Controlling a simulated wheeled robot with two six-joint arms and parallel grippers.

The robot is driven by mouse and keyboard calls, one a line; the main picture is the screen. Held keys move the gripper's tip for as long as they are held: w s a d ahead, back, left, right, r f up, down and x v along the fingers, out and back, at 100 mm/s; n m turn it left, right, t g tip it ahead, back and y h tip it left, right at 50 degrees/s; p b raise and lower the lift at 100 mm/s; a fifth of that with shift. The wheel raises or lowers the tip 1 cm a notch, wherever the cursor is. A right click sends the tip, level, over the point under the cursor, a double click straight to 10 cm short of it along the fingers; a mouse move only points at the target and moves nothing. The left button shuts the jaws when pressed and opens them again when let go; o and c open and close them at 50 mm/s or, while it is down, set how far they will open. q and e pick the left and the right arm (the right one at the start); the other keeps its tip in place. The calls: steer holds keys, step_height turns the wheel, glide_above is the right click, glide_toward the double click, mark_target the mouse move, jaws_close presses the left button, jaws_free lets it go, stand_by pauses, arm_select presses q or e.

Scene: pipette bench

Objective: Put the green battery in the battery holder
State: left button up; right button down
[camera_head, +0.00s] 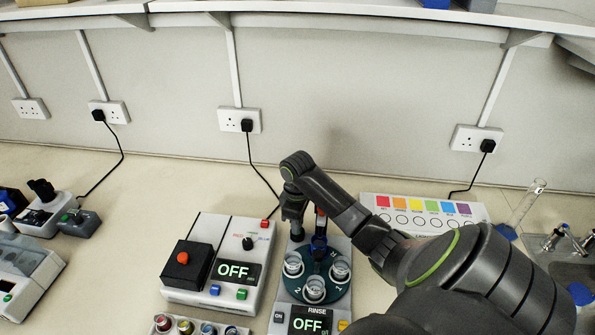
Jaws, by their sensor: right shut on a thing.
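My right arm comes in from the lower right, and my right gripper (296,232) points down at the back of the rinse station (285,283). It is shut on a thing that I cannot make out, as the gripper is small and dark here. I cannot pick out the green battery for sure. No part is clearly recognisable as the battery holder. A rack (152,329) with several coloured round tops is cut off by the bottom edge. My left gripper is not in view.
A control box (220,228) reading OFF stands left of the rinse station, which carries glass cups. A panel (365,207) with coloured squares and circles stands behind my right arm. A glass cylinder (524,205) stands at right.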

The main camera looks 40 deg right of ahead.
steer(key=shift+f, duration=0.15)
steer(key=c, duration=1.2)
jaws_free()
steer(key=shift+c, duration=0.2)
step_height(320, 180, up, 5)
steer(key=shift+w+d+r+b, duration=0.1)
steer(key=shift+b, duration=0.65)
step_height(320, 180, up, 7)
steer(key=p, duration=0.5)
